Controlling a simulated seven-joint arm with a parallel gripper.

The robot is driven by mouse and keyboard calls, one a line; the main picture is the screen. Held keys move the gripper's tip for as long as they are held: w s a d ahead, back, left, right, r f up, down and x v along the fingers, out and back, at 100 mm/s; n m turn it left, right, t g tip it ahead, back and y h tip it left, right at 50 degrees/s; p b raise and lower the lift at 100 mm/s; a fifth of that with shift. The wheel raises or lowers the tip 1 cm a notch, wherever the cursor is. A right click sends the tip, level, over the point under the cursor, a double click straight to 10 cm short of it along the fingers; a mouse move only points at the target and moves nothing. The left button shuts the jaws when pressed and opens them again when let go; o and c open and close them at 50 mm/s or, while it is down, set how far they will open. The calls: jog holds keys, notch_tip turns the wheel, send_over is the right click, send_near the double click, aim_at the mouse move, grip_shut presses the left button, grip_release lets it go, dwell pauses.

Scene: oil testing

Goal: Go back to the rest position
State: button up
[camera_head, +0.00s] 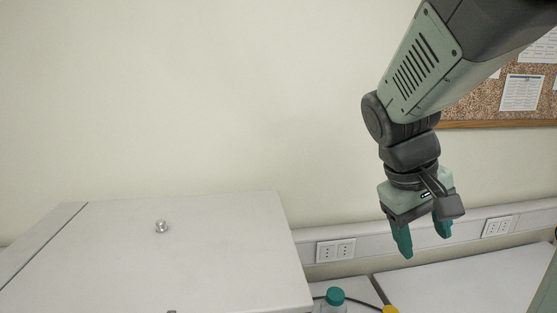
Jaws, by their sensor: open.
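My gripper (423,243) hangs from my arm at the right of the head view, pointing down. Its two green fingers are apart, with nothing between them. It is in the air in front of the wall, above the area of the white bench. No object touches it.
A large white box (150,270) with a small metal knob (162,227) fills the lower left. A bottle with a green cap (335,297), a yellow object (390,309) and a dark cable (362,301) show at the bottom edge. The white bench top (470,285) at right looks clear.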

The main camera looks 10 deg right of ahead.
jog(key=s+a+r+t+y, duration=0.2)
jog(key=s+a, duration=0.2)
jog(key=a, duration=0.4)
jog(key=s+a+r+t+y, duration=0.2)
jog(key=s+a+r+t, duration=0.1)
jog(key=a, duration=0.5)
jog(key=shift+s+a, duration=0.4)
jog(key=shift+s, duration=0.15)
